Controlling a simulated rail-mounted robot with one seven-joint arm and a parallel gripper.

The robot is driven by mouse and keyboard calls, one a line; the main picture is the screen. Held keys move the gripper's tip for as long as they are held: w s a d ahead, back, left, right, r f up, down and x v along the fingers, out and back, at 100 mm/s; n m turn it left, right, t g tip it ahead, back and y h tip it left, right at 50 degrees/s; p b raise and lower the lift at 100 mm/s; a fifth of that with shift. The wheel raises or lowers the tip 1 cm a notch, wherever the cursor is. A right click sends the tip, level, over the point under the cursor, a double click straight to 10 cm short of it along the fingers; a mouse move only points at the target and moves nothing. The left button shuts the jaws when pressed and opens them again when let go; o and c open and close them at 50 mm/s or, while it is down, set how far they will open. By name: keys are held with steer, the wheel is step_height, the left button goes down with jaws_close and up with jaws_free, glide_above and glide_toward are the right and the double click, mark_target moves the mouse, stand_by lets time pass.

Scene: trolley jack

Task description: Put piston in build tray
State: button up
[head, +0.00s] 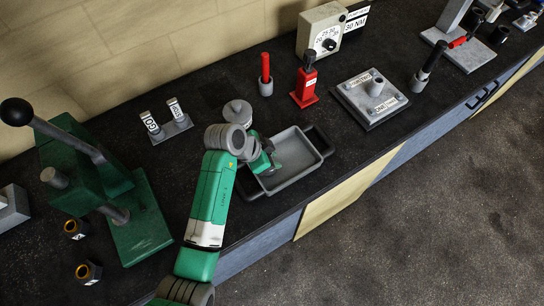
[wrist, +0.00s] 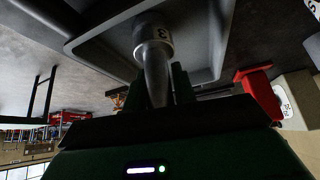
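The build tray (head: 311,166) is a shallow grey tray with dark end handles, near the bench's front edge in the head view. My gripper (head: 268,163) is low over its left part. In the wrist view the piston (wrist: 153,48) is a metal cylinder with a pale label and a narrower stem. The fingers of my gripper (wrist: 160,92) are closed around the stem. The cylinder end overlaps the tray (wrist: 88,44) in that view; I cannot tell whether it touches the tray floor. In the head view my arm largely hides the piston.
A red bottle-shaped piece (head: 306,82), a red-handled tool (head: 266,76) and a metal plate (head: 370,97) stand behind and right of the tray. A labelled two-post stand (head: 171,130) and a green press (head: 135,215) are to the left.

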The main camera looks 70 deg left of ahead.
steer(key=shift+o, duration=1.3)
steer(key=shift+s+r, duration=0.1)
steer(key=shift+r, duration=0.25)
steer(key=v, duration=1.1)
steer(key=shift+s+r+p, duration=0.2)
steer(key=shift+r+p, duration=0.05)
steer(key=shift+p, duration=0.2)
